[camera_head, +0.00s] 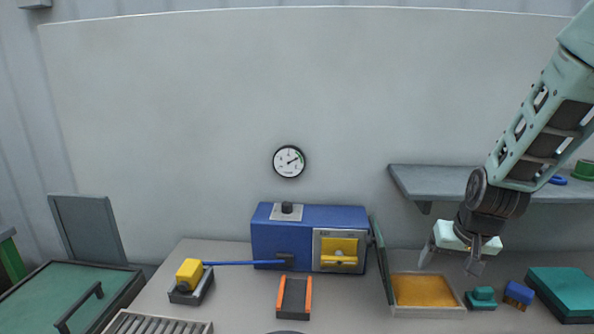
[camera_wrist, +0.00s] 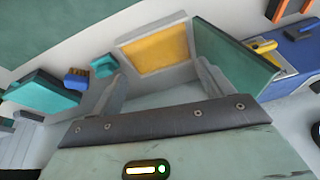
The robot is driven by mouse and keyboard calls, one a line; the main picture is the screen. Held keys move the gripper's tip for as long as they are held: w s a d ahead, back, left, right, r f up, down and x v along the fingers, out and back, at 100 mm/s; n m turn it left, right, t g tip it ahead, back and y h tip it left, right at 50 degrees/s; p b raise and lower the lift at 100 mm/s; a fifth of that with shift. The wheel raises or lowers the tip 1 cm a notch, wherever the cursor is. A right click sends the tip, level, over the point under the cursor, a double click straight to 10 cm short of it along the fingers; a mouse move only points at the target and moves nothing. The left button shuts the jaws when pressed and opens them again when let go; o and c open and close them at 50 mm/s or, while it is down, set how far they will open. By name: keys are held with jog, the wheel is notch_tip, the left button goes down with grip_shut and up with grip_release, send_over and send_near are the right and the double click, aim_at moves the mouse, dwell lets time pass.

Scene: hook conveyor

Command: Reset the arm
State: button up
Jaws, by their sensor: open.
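My arm reaches in from the upper right in the head view. My gripper (camera_head: 452,262) hangs at its end, pointing down over the right edge of the yellow-floored tray (camera_head: 428,308). Its two fingers are spread apart with nothing between them. In the wrist view my gripper (camera_wrist: 160,88) also shows open and empty, with the yellow-floored tray (camera_wrist: 160,53) beyond the fingertips.
A blue machine (camera_head: 300,220) stands on the table. A teal block (camera_head: 480,298), a blue brush-like item (camera_head: 518,293) and a teal box (camera_head: 560,290) sit at right. A shelf (camera_head: 440,182) is behind my arm. An orange-sided holder (camera_head: 293,297) and yellow-headed tool (camera_head: 189,273) are further left.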

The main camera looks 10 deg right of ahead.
jog(key=s+a+r+n+g, duration=0.2)
jog(key=s+a+n, duration=0.4)
jog(key=s+a, duration=0.4)
jog(key=s+a+r+n+g+y, duration=0.1)
jog(key=s+a+n, duration=0.5)
jog(key=a, duration=1.2)
jog(key=s+r+g, duration=0.1)
jog(key=s+r, duration=0.1)
jog(key=s, duration=0.2)
jog(key=shift+n, duration=0.4)
